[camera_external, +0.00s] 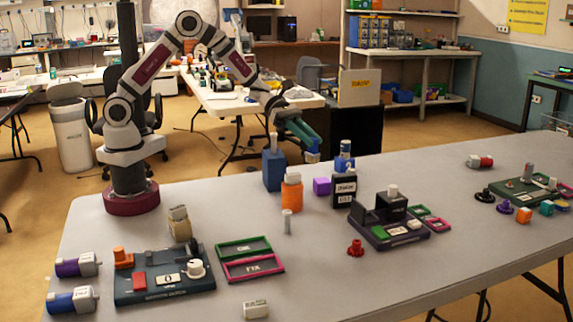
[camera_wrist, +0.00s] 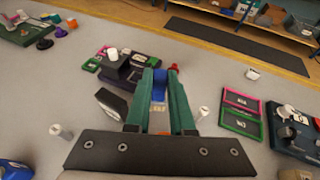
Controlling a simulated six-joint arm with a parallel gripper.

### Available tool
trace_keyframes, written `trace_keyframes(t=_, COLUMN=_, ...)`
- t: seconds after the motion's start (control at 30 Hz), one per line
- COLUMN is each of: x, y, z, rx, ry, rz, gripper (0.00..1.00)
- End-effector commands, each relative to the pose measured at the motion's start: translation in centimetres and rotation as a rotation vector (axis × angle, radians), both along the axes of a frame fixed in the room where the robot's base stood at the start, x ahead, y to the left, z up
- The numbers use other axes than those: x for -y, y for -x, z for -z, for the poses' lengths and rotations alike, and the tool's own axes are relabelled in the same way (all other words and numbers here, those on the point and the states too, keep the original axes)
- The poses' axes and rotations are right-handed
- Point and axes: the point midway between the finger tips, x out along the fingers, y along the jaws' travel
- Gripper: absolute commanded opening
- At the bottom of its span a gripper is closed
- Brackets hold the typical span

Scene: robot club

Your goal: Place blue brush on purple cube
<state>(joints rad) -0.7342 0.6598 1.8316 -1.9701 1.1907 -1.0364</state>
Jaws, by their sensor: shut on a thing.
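My gripper (camera_external: 306,143) reaches down over the table from the left in the external view. In the wrist view its two green fingers (camera_wrist: 161,75) are shut on the blue brush (camera_wrist: 159,83), which shows between the fingertips. The purple cube (camera_external: 321,186) sits on the table below the fingertips, apart from the brush. I cannot make out the cube in the wrist view.
Close by stand a blue block (camera_external: 273,171) with a white top, an orange bottle (camera_external: 291,195) and a black box (camera_external: 344,191) with a blue item (camera_external: 345,161) on it. A dark tray (camera_external: 375,235) lies nearer the front. The table's front middle is mostly clear.

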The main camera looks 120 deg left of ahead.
Motion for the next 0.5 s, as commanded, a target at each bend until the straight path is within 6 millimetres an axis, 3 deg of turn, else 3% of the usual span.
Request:
trace_keyframes(t=0.13, x=-2.5, y=1.1, z=0.3, rx=-0.001, ry=0.001, rz=-0.033, gripper=0.00)
trace_keyframes(t=0.4, x=-10.4, y=1.6, z=5.1, rx=0.000, ry=0.000, rz=-0.033, gripper=0.00)
trace_keyframes(t=0.5, x=-12.2, y=1.6, z=6.2, rx=0.000, ry=0.000, rz=-0.031, gripper=0.00)
